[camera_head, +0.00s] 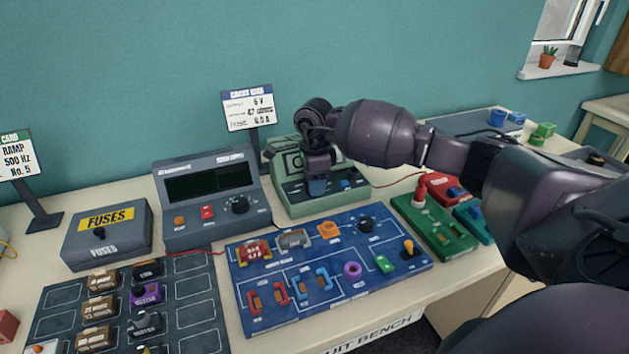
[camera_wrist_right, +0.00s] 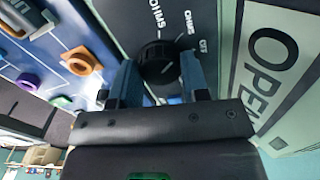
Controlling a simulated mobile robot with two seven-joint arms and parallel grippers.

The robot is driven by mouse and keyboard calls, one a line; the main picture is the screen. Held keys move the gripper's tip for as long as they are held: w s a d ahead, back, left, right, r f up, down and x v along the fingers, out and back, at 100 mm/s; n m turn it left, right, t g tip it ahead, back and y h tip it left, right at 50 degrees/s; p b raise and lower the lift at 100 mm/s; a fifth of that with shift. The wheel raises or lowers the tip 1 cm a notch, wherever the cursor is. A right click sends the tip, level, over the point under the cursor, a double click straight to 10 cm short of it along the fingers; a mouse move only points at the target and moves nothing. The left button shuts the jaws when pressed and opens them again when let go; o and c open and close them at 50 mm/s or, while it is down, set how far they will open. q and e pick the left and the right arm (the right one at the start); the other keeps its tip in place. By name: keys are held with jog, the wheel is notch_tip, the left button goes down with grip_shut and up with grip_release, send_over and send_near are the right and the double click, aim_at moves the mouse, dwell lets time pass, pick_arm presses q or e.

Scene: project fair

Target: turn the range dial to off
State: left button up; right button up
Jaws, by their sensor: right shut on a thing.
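The range dial (camera_wrist_right: 158,62) is a black ribbed knob on a dark panel in the right wrist view. Printed labels with "OHMS" stand around it, and a small white mark shows on its face; where the mark points I cannot tell for sure. My right gripper (camera_wrist_right: 158,80) has its two blue-grey fingers on either side of the dial, shut on it. In the head view my right gripper (camera_head: 317,186) is at the front of the green-cased meter (camera_head: 355,199), hiding the dial there. My left gripper is not in view.
A grey bench unit (camera_head: 210,212) with a dark screen stands left of the meter. A blue circuit board (camera_head: 330,290) lies in front of it, and a green board (camera_head: 435,225) to the right. A sign card (camera_head: 249,110) stands behind. The fuse box (camera_head: 108,240) is further left.

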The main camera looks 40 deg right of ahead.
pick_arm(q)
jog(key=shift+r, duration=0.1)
pick_arm(e)
jog(key=shift+r+m, duration=0.1)
jog(key=shift+m, duration=0.2)
jog(key=shift+c, duration=0.2)
jog(key=shift+m, duration=0.3)
jog(key=m+p, duration=0.1)
jog(key=m, duration=0.1)
jog(key=shift+m, duration=1.3)
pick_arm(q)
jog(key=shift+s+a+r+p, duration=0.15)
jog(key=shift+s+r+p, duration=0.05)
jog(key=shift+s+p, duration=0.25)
pick_arm(e)
jog(key=shift+m, duration=0.6)
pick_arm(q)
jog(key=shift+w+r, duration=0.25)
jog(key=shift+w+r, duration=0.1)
pick_arm(e)
jog(key=o, duration=0.9)
